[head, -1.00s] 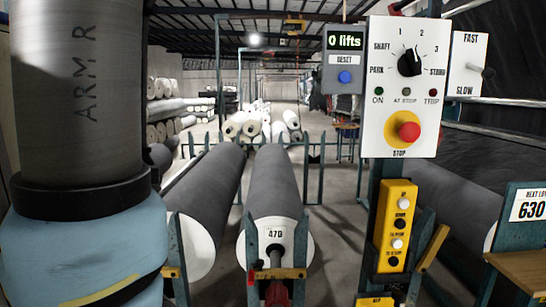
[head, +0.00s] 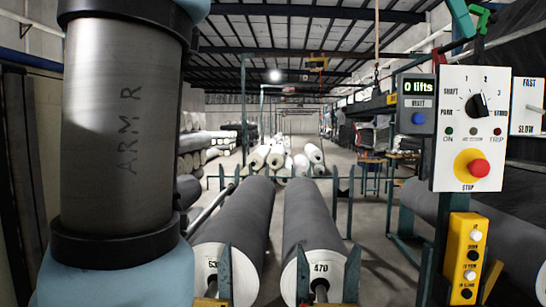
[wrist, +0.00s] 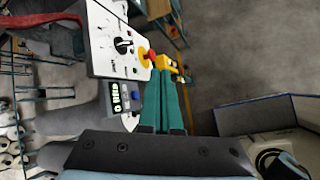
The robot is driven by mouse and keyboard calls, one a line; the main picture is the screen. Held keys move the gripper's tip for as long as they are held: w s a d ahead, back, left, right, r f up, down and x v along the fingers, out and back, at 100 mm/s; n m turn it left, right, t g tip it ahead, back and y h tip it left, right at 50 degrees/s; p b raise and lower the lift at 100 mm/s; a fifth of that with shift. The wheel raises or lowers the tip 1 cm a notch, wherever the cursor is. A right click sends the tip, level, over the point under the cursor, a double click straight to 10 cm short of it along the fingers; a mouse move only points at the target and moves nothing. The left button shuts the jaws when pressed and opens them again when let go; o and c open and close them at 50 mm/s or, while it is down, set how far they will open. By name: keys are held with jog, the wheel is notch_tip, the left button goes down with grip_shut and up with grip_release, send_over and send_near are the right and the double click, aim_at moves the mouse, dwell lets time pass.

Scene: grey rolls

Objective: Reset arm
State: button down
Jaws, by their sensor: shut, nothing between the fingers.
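My gripper (wrist: 165,103) shows in the wrist view as two teal fingers lying together, shut and empty. Their tips appear near the red stop button (wrist: 148,58) and the white control panel (wrist: 115,40); I cannot tell the distance. The counter box (wrist: 115,97) with its blue reset button (wrist: 134,95) is left of the fingers. My arm link, marked ARM R, fills the left; I cannot make out my gripper there.
Two large grey rolls (head: 240,225) (head: 313,225) lie in the middle, the right one marked 470. A yellow button box (head: 464,258) hangs below the panel. White rolls (head: 285,158) lie farther back. A teal and green part (head: 470,20) is at the top right.

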jog(key=w+a+f+m+t+y, duration=0.1)
jog(key=w+a+f+m, duration=0.15)
jog(key=w+f, duration=0.45)
jog(key=w+a+f+m+y, duration=0.1)
jog(key=w+a+f, duration=0.35)
jog(key=f, duration=0.45)
jog(key=w+a+f+m+y, duration=0.1)
jog(key=w+a+f, duration=0.2)
jog(key=a+f, duration=0.3)
jog(key=w+a+f+m+y, duration=0.1)
jog(key=w+a+f+m, duration=0.15)
jog(key=f, duration=0.55)
jog(key=s+a+f+m+y, duration=0.1)
jog(key=s+a+f+m, duration=0.2)
jog(key=a+f, duration=0.7)
jog(key=s+a+f+m+g+y, duration=0.1)
jog(key=s+a+f+m+y, duration=0.1)
jog(key=s+a+f+m, duration=0.2)
jog(key=s+a+f, duration=0.3)
jog(key=a+f, duration=0.4)
jog(key=shift+s+f+g, duration=0.3)
jog(key=shift+f, duration=0.05)
jog(key=c, duration=1.6)
grip_release()
